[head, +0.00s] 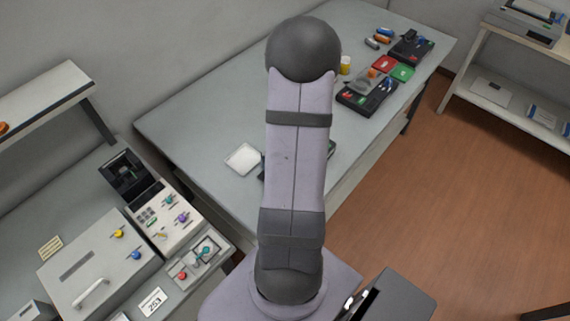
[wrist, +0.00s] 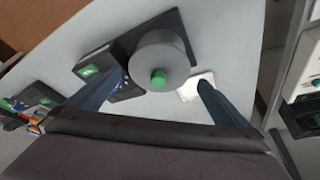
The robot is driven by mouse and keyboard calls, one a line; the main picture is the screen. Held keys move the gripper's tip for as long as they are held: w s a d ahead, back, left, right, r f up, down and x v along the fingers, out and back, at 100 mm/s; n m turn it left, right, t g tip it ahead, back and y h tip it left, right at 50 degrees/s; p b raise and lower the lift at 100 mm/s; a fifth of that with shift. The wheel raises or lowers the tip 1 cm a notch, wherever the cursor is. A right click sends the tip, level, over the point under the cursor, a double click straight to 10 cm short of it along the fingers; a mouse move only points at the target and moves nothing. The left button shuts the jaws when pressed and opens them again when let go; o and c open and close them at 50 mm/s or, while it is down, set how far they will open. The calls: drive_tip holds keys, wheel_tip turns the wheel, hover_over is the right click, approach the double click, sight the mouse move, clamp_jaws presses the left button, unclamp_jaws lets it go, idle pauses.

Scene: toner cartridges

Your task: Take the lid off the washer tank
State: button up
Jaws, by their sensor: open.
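In the wrist view, a grey round lid (wrist: 166,55) with a green knob (wrist: 158,78) sits on top of the washer tank, seen from above. The tank's body is mostly hidden under the lid. It stands on a dark base (wrist: 125,48) with a green-marked panel. My gripper (wrist: 160,82) is open, its two blue-grey fingers apart on either side of the knob in the picture. Nothing is held. I cannot tell how high the fingertips are above the knob. In the head view my arm hides the gripper and tank; only a dark edge of the base (head: 332,148) shows.
A white square dish (head: 242,158) lies on the grey table (head: 205,115) beside the base. A black tray unit (head: 367,95), with red and green pads, stands toward the far end. A machine with coloured knobs (head: 165,215) is at left. The table's left part is clear.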

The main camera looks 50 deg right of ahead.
drive_tip(key=b+x, duration=0.1)
drive_tip(key=x, duration=0.3)
drive_tip(key=shift+d+b, duration=0.1)
drive_tip(key=shift+b, duration=0.3)
drive_tip(key=shift+r, duration=0.1)
drive_tip(key=shift+c, duration=0.6)
drive_tip(key=c, duration=0.7)
drive_tip(key=shift+r, duration=0.1)
wheel_tip(320, 180, up, 10)
drive_tip(key=p, duration=0.9)
